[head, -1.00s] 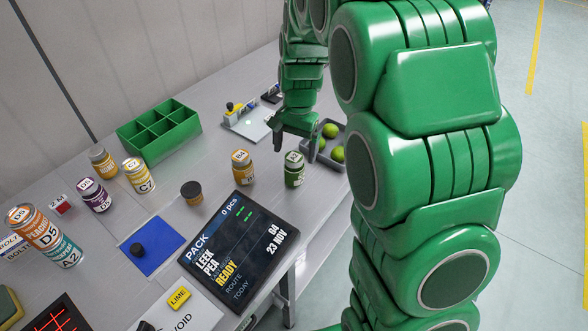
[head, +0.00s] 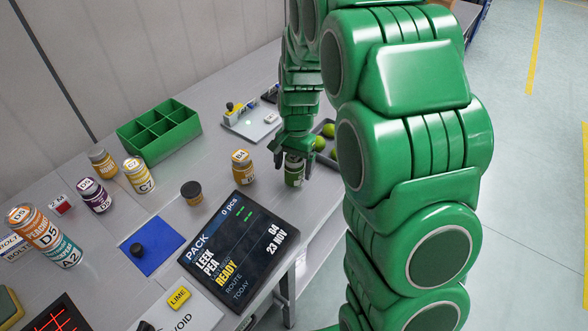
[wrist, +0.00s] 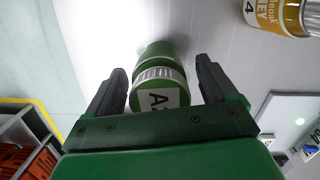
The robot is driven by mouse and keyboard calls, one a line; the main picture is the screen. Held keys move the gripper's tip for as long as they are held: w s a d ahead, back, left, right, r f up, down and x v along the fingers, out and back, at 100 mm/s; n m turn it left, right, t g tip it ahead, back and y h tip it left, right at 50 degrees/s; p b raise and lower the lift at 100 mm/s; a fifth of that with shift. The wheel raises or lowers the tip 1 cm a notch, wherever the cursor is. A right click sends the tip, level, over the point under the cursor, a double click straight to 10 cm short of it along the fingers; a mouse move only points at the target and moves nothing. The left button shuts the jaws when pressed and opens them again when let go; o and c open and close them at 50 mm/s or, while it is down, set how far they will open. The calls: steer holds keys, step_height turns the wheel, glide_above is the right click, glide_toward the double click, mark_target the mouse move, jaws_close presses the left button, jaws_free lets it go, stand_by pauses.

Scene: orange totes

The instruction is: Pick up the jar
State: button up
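A green jar (head: 293,178) with a white label stands upright near the table's right edge. My gripper (head: 293,162) is just above and around its top. In the wrist view my gripper (wrist: 160,69) is open, with one dark finger on each side of the green jar (wrist: 156,53). Gaps show between the fingers and the jar there. The jar's lid is partly hidden by the gripper in the head view.
A yellow-labelled jar (head: 242,167) stands close to the left. A grey tray (head: 322,153) with green round fruit lies just behind the gripper. A black display (head: 238,243) lies in front. A green divided box (head: 158,133) and several other jars stand farther left.

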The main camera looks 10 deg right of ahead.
mark_target(294, 158)
steer(key=c, duration=1.2)
steer(key=shift+r, duration=0.6)
step_height(294, 158, up, 2)
steer(key=shift+r, duration=0.2)
steer(key=s+d+r, duration=0.1)
steer(key=s+r, duration=0.8)
steer(key=s, duration=0.5)
steer(key=shift+d+r, duration=0.25)
